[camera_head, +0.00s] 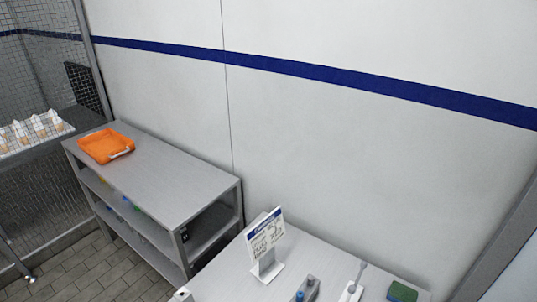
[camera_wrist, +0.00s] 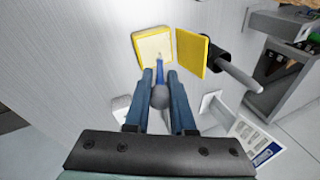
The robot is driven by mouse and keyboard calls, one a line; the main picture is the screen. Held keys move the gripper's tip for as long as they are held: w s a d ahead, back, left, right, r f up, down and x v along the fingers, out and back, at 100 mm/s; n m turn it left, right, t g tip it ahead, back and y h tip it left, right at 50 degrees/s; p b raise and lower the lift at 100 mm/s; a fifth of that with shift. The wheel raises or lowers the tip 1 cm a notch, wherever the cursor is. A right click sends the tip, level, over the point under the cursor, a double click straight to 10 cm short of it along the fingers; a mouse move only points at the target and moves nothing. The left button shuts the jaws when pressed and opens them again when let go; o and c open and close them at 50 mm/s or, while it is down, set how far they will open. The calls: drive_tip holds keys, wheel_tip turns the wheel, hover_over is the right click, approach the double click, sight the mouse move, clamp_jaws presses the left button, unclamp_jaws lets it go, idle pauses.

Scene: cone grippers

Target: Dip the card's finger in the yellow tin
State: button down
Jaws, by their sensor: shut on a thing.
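My gripper (camera_wrist: 160,80) shows in the wrist view, shut on a finger tool (camera_wrist: 160,98) with a grey rounded end, a blue shaft and a pale tip. The tip points up the picture to the lower part of the yellow tin (camera_wrist: 139,42). The tin is open, with a pale yellow inside. I cannot tell whether the tip touches it. A yellow lid (camera_wrist: 191,52) stands beside it on the right. The card (camera_head: 265,235) stands tilted on the table in the head view; it also shows in the wrist view (camera_wrist: 257,140). Its drawing is too small to read.
A dark holder with a grey rod (camera_wrist: 238,75) lies right of the lid. In the head view, a grey block with a blue piece (camera_head: 308,289), a grey-handled tool (camera_head: 353,285) and a green sponge (camera_head: 402,292) are on the table (camera_head: 225,279). An orange tray (camera_head: 106,146) sits on a shelf.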

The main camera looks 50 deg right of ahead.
drive_tip(key=shift+f+b, duration=0.35)
drive_tip(key=shift+f, duration=0.25)
idle(0.6)
drive_tip(key=shift+f, duration=0.1)
idle(1.4)
drive_tip(key=shift+s+p, duration=0.1)
drive_tip(key=shift+p, duration=0.2)
wheel_tip(320, 180, up, 7)
drive_tip(key=p, duration=0.7)
idle(0.7)
